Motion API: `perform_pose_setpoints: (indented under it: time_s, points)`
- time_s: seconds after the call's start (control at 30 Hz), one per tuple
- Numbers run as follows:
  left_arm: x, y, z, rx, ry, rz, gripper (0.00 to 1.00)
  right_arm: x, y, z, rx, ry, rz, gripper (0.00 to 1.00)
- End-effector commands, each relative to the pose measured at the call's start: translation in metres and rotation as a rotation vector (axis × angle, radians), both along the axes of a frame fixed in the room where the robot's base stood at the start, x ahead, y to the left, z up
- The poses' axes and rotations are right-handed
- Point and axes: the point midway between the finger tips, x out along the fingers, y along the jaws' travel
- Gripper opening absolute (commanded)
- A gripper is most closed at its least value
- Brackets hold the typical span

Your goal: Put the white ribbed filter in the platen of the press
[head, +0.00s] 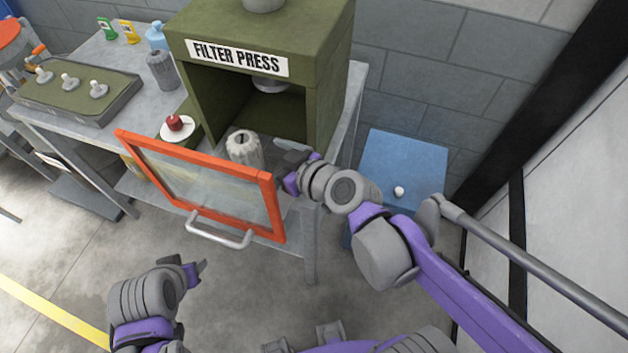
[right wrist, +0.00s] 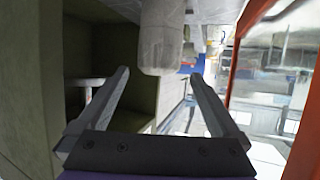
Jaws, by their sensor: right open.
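The white ribbed filter (head: 243,147) stands upright at the front of the press opening, its lower part behind the door's glass. It also shows in the right wrist view (right wrist: 162,40), beyond the fingertips. The green filter press (head: 325,75) has an open front, with a grey round part (head: 270,86) hanging inside. I cannot make out the platen clearly. My right gripper (head: 290,172) is open and empty, just right of the filter and apart from it; its two fingers show in the wrist view (right wrist: 160,85). My left gripper (head: 198,270) is low in front of the door, its jaws unclear.
The press's orange-framed glass door (head: 270,205) stands open in front of the bench, close to my right gripper. A red button on a white base (head: 174,124), a dark grey ribbed cylinder (head: 162,71) and a green tray (head: 75,92) are left. A blue box (head: 405,160) is right.

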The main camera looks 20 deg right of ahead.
Motion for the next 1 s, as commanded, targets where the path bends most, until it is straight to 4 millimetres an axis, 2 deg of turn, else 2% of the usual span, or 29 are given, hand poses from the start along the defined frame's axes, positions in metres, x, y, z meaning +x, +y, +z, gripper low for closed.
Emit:
perform_pose_setpoints:
  time_s: [0.07,0.17,0.27,0.4,0.53,0.6,0.7,1.0]
  points:
    - [0.0,0.0,0.0,0.0,0.0,0.0,0.5,-0.004,-0.003,-0.005,-0.004,0.023,-0.002,1.0]
    - [0.0,0.0,0.0,0.0,0.0,0.0,0.5,-0.022,-0.014,-0.023,-0.023,0.12,-0.021,1.0]
    - [0.0,0.0,0.0,0.0,0.0,0.0,0.5,-0.051,-0.038,-0.054,-0.062,0.286,-0.09,1.0]
    - [0.0,0.0,0.0,0.0,0.0,0.0,0.5,-0.095,-0.086,-0.092,-0.128,0.511,-0.274,1.0]
    - [0.0,0.0,0.0,0.0,0.0,0.0,0.5,-0.123,-0.123,-0.111,-0.175,0.63,-0.444,1.0]
    - [0.0,0.0,0.0,0.0,0.0,0.0,0.5,-0.132,-0.135,-0.115,-0.187,0.66,-0.5,1.0]
    - [0.0,0.0,0.0,0.0,0.0,0.0,0.5,-0.136,-0.141,-0.117,-0.193,0.675,-0.53,1.0]
    - [0.0,0.0,0.0,0.0,0.0,0.0,0.5,-0.135,-0.14,-0.117,-0.191,0.673,-0.528,1.0]
